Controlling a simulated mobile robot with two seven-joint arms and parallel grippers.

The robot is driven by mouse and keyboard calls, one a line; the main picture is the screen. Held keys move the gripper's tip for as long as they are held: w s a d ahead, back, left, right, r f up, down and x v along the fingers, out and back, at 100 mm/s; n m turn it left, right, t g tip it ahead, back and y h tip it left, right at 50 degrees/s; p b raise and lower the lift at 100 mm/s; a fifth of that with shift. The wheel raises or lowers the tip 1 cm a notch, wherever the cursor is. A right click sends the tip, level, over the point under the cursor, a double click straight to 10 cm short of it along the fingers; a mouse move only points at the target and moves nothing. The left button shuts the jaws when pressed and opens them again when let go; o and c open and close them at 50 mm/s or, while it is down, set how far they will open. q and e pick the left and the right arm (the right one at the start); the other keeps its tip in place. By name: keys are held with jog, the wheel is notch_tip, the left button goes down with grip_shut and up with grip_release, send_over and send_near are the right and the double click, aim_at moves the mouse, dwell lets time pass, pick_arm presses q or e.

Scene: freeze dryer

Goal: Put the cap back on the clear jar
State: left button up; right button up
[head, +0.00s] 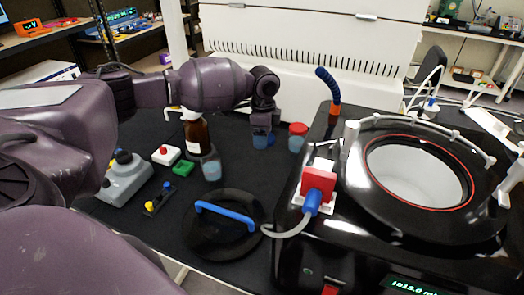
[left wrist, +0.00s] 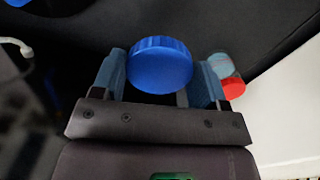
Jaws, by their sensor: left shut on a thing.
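The clear jar (head: 211,167) stands upright and open on the black table, with pale blue contents and no cap on it. My left gripper (head: 262,141) is behind it and to its right in the head view, pointing down. It is shut on a round blue cap (left wrist: 160,65), which sits between the two blue-grey fingers in the left wrist view. In the head view only a small blue edge of the cap (head: 270,140) shows past the fingers. I cannot tell how far the cap is above the table. My right gripper is out of view.
A red-capped jar (head: 297,138) stands right of my left gripper. A brown bottle (head: 196,134) is close behind the clear jar. A black lid with a blue handle (head: 222,222) lies in front. The freeze dryer (head: 430,235) fills the right side.

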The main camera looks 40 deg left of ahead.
pick_arm(q)
notch_tip(320, 180, up, 4)
jog(key=shift+f, duration=0.1)
jog(key=shift+r, duration=0.4)
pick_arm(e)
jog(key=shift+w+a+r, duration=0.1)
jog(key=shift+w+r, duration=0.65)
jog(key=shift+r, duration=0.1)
